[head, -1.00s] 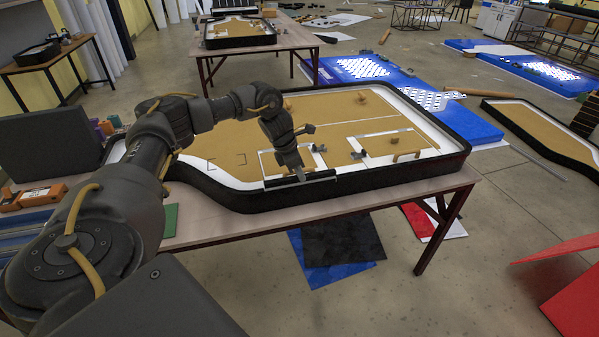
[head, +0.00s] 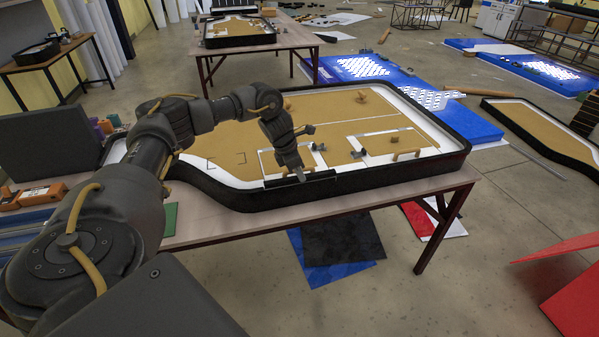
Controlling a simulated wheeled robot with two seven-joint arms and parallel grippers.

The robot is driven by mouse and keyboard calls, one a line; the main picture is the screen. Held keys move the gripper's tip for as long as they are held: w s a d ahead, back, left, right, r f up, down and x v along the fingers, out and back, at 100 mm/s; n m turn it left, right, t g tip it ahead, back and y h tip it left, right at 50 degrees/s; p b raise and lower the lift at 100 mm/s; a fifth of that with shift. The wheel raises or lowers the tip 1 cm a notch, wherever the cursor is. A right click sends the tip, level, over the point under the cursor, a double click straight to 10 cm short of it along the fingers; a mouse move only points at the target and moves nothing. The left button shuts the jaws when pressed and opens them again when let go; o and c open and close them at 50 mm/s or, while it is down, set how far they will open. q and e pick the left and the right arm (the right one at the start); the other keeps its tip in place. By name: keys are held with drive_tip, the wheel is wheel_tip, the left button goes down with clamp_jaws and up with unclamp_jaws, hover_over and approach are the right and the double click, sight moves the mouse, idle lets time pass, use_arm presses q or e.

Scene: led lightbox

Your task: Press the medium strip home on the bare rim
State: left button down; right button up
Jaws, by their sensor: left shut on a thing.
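A black strip (head: 318,176) lies along the near rim of the large lightbox tray (head: 400,180), in line with the rim. My left gripper (head: 299,177) comes down from above and is shut on the strip near its middle. The strip looks level and at rim height; I cannot tell whether it is fully seated. The fingertips are small and partly hidden against the dark strip. My right gripper is not in view.
Orange tools (head: 42,195) and a green piece (head: 170,219) lie at the table's left.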

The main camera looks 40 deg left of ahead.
use_arm(q)
drive_tip(key=shift+f+b, duration=0.65)
drive_tip(key=shift+f, duration=0.5)
drive_tip(key=c, duration=1.3)
unclamp_jaws()
drive_tip(key=shift+r, duration=0.15)
drive_tip(key=shift+p+v, duration=3.15)
drive_tip(key=shift+v, duration=0.8)
